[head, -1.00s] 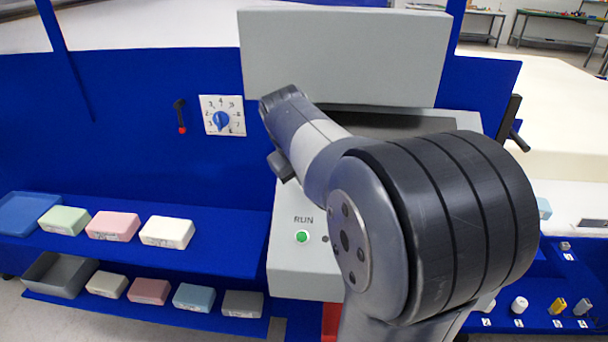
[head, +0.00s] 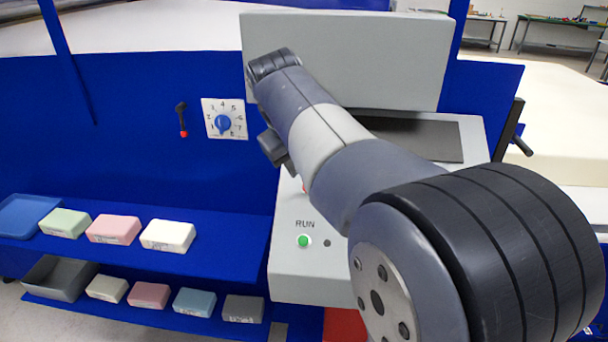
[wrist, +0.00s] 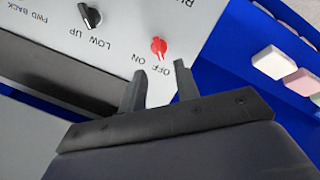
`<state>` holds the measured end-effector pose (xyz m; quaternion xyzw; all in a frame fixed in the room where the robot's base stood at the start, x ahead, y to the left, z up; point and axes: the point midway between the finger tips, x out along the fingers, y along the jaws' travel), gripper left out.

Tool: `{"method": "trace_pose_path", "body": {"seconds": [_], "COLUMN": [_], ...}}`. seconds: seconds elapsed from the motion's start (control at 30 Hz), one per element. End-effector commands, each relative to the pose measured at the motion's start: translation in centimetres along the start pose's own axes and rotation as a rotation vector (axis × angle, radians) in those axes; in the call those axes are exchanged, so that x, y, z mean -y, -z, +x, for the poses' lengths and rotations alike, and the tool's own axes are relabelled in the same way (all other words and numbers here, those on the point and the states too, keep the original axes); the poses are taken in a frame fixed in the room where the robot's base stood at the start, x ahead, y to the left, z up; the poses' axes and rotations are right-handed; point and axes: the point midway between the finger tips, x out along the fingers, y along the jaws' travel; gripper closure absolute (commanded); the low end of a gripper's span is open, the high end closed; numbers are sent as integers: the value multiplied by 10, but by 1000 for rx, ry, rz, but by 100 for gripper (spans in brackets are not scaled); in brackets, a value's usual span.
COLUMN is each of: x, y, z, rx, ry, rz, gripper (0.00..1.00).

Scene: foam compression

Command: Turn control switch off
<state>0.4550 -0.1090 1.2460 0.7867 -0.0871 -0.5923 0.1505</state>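The control switch is a red knob (wrist: 158,47) on the grey panel (wrist: 130,30) in the wrist view. Its ON and OFF labels appear upside down beside it. One narrow end of the knob points down toward the OFF label, but its exact setting is hard to tell. My gripper (wrist: 160,72) is open and empty. Its two fingertips are just below the knob in the picture and look apart from it.
A black LOW/UP knob (wrist: 90,15) is on the same panel. In the head view, a green RUN button (head: 303,240) is lower on the panel, and a blue dial (head: 223,122) is on the blue wall. Several foam blocks (head: 113,229) lie on shelves at left.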

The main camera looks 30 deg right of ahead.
Motion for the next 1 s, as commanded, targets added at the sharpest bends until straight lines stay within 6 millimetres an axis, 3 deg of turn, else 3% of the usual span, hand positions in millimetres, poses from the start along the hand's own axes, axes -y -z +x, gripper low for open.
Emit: {"method": "trace_pose_path", "body": {"seconds": [0.2,0.6,0.77,1.0], "x": [0,0,0,0], "y": [0,0,0,-1], "z": [-28,-32,-23,17], "rx": [0,2,4,4], "ry": [1,1,1,0], "rz": [-1,0,0,1], "gripper": [69,69,69,69]}}
